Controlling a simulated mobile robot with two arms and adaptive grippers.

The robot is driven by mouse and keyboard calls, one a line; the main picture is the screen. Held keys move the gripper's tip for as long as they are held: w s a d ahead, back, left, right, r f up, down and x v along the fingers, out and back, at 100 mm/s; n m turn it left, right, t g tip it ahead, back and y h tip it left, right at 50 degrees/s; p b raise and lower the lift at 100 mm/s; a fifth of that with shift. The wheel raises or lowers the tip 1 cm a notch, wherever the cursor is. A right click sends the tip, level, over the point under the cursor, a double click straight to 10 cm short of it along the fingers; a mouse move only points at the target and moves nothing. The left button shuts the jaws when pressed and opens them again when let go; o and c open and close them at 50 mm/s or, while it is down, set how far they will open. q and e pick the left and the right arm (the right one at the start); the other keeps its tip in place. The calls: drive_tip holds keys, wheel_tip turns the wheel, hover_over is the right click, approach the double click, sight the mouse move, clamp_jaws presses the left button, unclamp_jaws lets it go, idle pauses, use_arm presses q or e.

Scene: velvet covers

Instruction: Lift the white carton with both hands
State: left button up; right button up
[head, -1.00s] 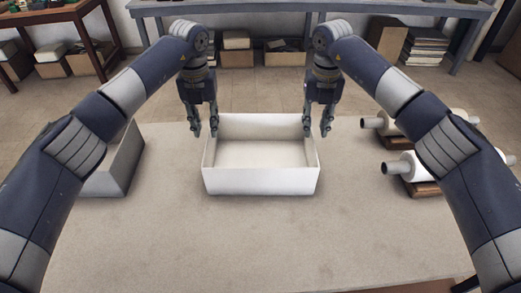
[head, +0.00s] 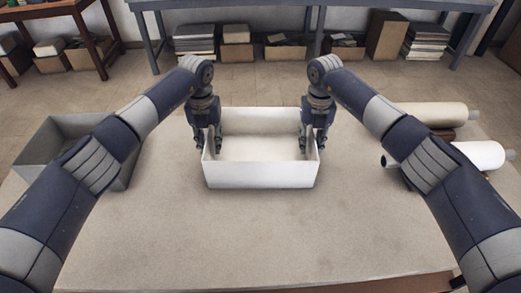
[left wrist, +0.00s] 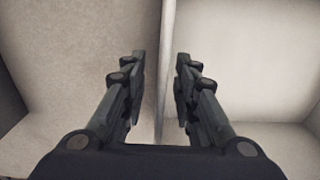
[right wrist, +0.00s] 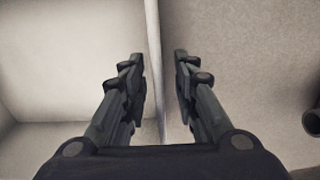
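The white carton (head: 262,176) is an open, empty box standing upright on the table (head: 260,235). My left gripper (head: 212,146) is at its left wall and my right gripper (head: 313,146) is at its right wall, both pointing down. In the left wrist view the carton wall runs between the two fingers of my left gripper (left wrist: 160,58), with gaps visible beside it. In the right wrist view the opposite wall runs between the fingers of my right gripper (right wrist: 160,58), also with gaps. Both grippers look open around the walls.
A grey open bin (head: 48,150) is on the left of the table, partly behind my left arm. White rolls (head: 475,155) lie on the right, partly behind my right arm. The table in front of the carton is clear. A shelf bench (head: 320,4) stands behind.

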use_arm(q)
drive_tip(key=shift+f, duration=0.65)
use_arm(e)
drive_tip(key=shift+f, duration=0.65)
use_arm(q)
clamp_jaws()
use_arm(e)
clamp_jaws()
